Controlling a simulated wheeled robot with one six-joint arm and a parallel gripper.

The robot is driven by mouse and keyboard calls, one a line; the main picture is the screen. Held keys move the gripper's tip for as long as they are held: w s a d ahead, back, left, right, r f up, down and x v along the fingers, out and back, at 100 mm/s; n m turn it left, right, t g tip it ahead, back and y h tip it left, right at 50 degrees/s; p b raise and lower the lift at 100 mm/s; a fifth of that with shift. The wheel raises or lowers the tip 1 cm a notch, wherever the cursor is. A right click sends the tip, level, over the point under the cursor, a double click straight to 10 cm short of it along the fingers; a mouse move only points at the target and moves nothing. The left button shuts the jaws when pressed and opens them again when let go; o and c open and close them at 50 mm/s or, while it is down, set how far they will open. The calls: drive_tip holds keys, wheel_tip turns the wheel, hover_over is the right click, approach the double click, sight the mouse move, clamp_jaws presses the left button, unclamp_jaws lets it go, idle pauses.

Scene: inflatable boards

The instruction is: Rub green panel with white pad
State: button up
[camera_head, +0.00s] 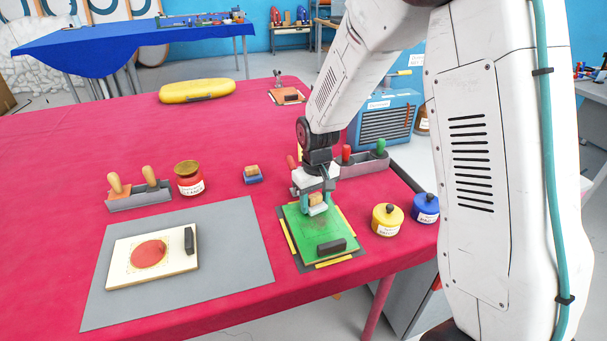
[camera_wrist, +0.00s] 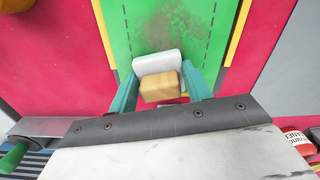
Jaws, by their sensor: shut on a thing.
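The green panel (camera_head: 310,236) lies flat on the red table, with yellow strips along its edges and a black block (camera_head: 331,247) on its near part. It also shows in the wrist view (camera_wrist: 195,15), with a dark smudge and dashed lines. My gripper (camera_head: 318,204) is over the panel's far part, shut on the white pad (camera_wrist: 157,64). The pad has a tan wooden grip (camera_wrist: 160,87) between my teal fingers. The pad's white face is toward the panel; I cannot tell whether it touches.
A cream board with a red disc (camera_head: 148,253) lies on a grey mat (camera_head: 235,260) at left. Yellow (camera_head: 387,219) and blue (camera_head: 426,208) jars stand right of the panel. A blue-bottomed block (camera_head: 252,175), a red jar (camera_head: 189,178) and a tool holder (camera_head: 140,199) stand behind.

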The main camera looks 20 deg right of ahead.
sight(314, 195)
drive_tip(key=shift+w+r, duration=0.2)
drive_tip(key=shift+r, duration=0.4)
drive_tip(key=shift+w+r, duration=0.2)
drive_tip(key=shift+r, duration=0.4)
drive_tip(key=shift+s+r, duration=0.1)
drive_tip(key=shift+r, duration=2.35)
